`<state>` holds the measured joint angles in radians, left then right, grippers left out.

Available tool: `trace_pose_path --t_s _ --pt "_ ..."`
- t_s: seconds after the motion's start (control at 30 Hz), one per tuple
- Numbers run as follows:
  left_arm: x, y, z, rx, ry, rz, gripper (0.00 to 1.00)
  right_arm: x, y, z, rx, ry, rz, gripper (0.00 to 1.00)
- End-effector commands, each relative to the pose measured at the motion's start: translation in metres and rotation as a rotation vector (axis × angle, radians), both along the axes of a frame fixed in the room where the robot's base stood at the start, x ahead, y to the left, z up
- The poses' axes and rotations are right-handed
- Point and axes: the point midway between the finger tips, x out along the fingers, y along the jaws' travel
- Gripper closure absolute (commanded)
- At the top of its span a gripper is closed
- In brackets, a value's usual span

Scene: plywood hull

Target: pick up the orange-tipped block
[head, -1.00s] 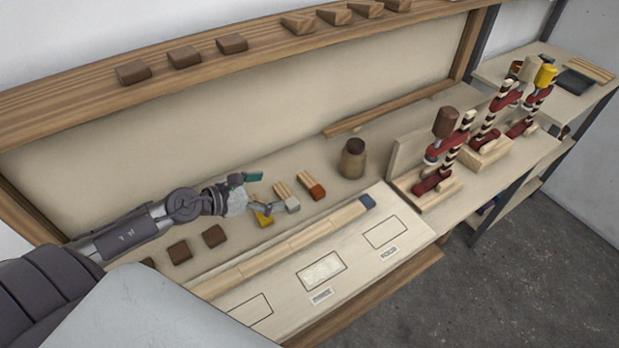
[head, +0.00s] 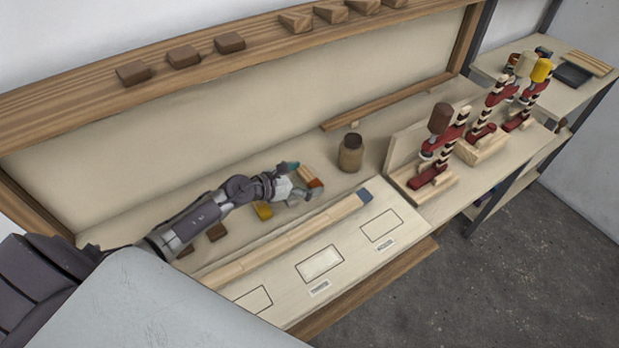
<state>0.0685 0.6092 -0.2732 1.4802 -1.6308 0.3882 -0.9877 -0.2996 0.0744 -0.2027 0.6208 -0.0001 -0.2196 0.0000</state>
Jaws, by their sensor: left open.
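The orange-tipped block (head: 309,174) lies on the bench, a light wooden piece with an orange-red end. My left gripper (head: 303,182) is open at this block, with one teal-tipped finger at its far side and the other finger at its near side. The block appears between the fingers, though I cannot tell whether they touch it. The gripper hides part of it. A yellow-tipped block (head: 263,211) lies just left of the gripper. My right gripper is out of view.
A brown jar (head: 350,153) stands right of the gripper. Red stands with mallets (head: 437,145) are at right. Dark brown blocks (head: 216,231) lie near my arm.

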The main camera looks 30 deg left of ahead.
Motion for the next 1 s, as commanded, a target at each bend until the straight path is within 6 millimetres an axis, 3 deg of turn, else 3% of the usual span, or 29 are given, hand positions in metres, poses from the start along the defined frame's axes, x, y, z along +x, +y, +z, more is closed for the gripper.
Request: trace_pose_path --t_s 0.17,0.4,0.77,1.0 --pt "0.0 0.0 0.0 0.001 0.0 0.0 0.0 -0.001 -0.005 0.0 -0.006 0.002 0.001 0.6" --pt "0.0 0.0 0.0 0.0 0.0 0.001 0.38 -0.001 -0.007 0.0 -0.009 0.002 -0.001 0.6" --pt "0.0 0.001 0.006 0.001 -0.002 0.001 0.39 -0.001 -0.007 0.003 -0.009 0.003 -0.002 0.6" --pt "0.0 0.001 0.047 0.006 -0.005 -0.002 0.39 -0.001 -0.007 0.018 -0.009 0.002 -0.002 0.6"
